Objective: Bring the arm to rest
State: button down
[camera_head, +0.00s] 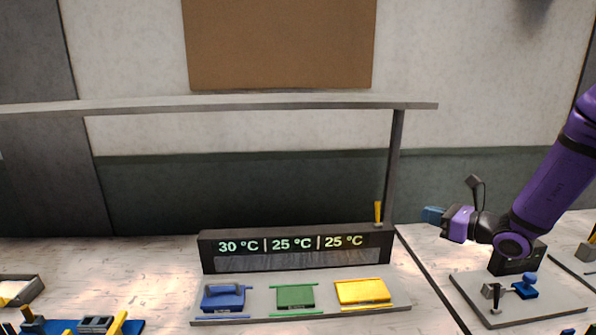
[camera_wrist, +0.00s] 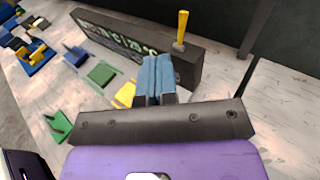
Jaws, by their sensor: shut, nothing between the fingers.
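My purple arm reaches in from the right in the head view, and my gripper (camera_head: 433,215) is held in the air to the right of the dark display box. Its blue fingers point left. In the wrist view the two blue fingers of my gripper (camera_wrist: 155,62) lie side by side, shut, with nothing between them. Beyond them is the dark display box (camera_head: 208,252), which also shows in the wrist view (camera_wrist: 190,67). The fingers look apart from everything around them.
The display reads 30, 25 and 25 °C. Before it a grey plate (camera_head: 262,318) bears blue (camera_head: 222,298), green (camera_head: 295,297) and yellow (camera_head: 362,291) dies. A yellow-handled tool (camera_head: 378,211) stands at the box's right end. A grey board (camera_head: 470,300) with a blue part (camera_head: 525,286) lies below my arm.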

jog(key=s+a+r+n+g+h, duration=0.1)
jog(key=s+a+r+n+g, duration=0.4)
jog(key=s+a+n, duration=0.25)
jog(key=s+a+r+n+g, duration=0.5)
jog(key=s+a+n, duration=0.1)
jog(key=s+n, duration=0.25)
jog(key=s+d+r+n+t+h, duration=0.1)
jog(key=s+d+r+n+h, duration=0.2)
jog(key=s+n, duration=0.3)
jog(key=s+d+r+n+t+h, duration=0.1)
jog(key=s+d+r+n+h, duration=0.2)
jog(key=s+n+h, duration=0.3)
jog(key=shift+s+r, duration=0.45)
jog(key=shift+s, duration=0.65)
jog(key=shift+d, duration=0.1)
